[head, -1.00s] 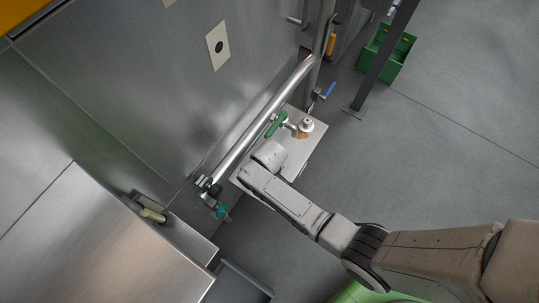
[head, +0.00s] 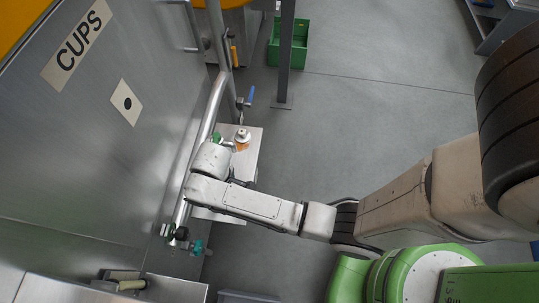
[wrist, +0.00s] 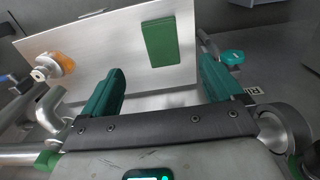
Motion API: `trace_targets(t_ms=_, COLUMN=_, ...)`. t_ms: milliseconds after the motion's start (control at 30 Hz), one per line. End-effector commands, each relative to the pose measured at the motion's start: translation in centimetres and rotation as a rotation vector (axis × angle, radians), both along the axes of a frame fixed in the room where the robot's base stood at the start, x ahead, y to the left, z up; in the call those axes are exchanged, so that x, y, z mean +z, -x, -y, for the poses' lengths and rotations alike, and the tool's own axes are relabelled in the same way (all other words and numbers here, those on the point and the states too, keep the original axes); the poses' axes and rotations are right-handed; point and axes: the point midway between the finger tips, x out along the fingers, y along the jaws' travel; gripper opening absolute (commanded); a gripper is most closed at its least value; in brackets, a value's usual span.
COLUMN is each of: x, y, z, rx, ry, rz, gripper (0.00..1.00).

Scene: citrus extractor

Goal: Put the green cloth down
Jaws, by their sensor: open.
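The green cloth (wrist: 160,42) is a folded dark green rectangle lying flat on a pale metal shelf (wrist: 105,45) in the wrist view. My gripper (wrist: 160,76) is open, with its two teal fingers wide apart and nothing between them. The cloth shows beyond the fingertips, apart from them. In the head view my arm reaches over the shelf (head: 251,160), and its wrist hides my fingers and the cloth.
A steel pipe (head: 210,110) runs along the machine wall beside the shelf. A white fitting with an orange part (wrist: 52,67) stands on the shelf. Teal knobs (head: 197,247) sit near the shelf's front end. A green crate (head: 290,42) stands behind; the floor at right is open.

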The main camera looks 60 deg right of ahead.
Motion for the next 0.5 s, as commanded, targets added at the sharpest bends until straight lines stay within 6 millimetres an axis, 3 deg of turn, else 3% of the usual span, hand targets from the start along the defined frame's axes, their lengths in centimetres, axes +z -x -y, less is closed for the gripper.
trace_targets(t_ms=167, x=2.5, y=4.3, z=2.6, rx=-0.095, ry=-0.003, rz=0.022, gripper=0.94)
trace_targets(t_ms=400, x=8.5, y=12.0, z=6.1, rx=-0.26, ry=0.0, rz=0.065, gripper=0.94)
trace_targets(t_ms=500, x=10.5, y=14.1, z=6.8, rx=-0.306, ry=0.002, rz=0.078, gripper=0.94)
